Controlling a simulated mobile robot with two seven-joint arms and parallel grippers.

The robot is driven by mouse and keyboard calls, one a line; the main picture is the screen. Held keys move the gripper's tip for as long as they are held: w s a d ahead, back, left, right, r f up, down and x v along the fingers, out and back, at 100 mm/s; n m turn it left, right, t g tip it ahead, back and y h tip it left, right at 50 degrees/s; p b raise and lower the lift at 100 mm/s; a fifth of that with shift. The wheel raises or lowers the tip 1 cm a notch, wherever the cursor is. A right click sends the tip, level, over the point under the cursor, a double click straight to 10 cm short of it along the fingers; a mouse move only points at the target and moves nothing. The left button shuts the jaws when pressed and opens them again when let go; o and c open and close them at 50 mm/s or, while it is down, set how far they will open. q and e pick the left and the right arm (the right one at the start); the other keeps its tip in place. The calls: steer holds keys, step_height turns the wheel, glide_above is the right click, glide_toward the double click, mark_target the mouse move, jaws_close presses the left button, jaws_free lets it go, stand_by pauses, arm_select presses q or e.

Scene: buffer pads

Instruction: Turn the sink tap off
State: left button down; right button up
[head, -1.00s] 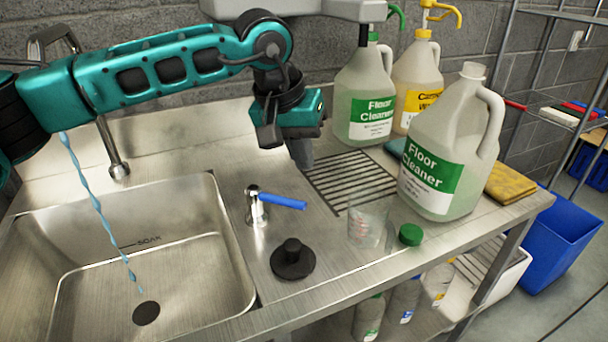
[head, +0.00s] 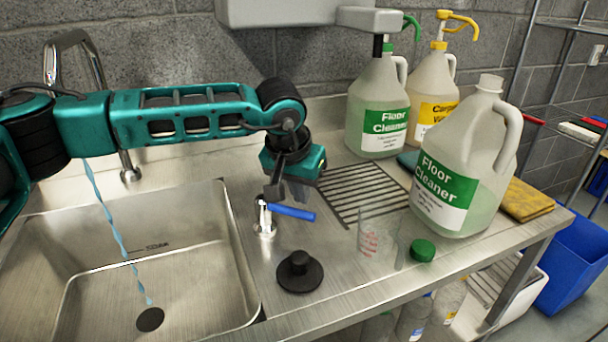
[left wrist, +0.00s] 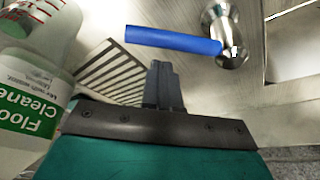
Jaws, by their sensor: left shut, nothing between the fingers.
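The sink tap's handle is a blue lever (head: 291,212) on a short chrome post (head: 264,219), right of the basin. The lever points right in the head view. A blue stream of water (head: 107,215) falls into the steel sink (head: 188,285) from behind my arm, below the curved spout (head: 128,165). My left gripper (head: 274,192) is shut and empty, just above and behind the lever. In the left wrist view the shut fingers (left wrist: 163,85) point toward the blue lever (left wrist: 172,40), with a small gap in the picture. My right gripper is not in view.
A slotted drain (head: 350,190) lies behind the lever.

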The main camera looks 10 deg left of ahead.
mark_target(293, 213)
arm_select(q)
steer(key=shift+s+a+f, duration=0.1)
steer(key=shift+s, duration=0.55)
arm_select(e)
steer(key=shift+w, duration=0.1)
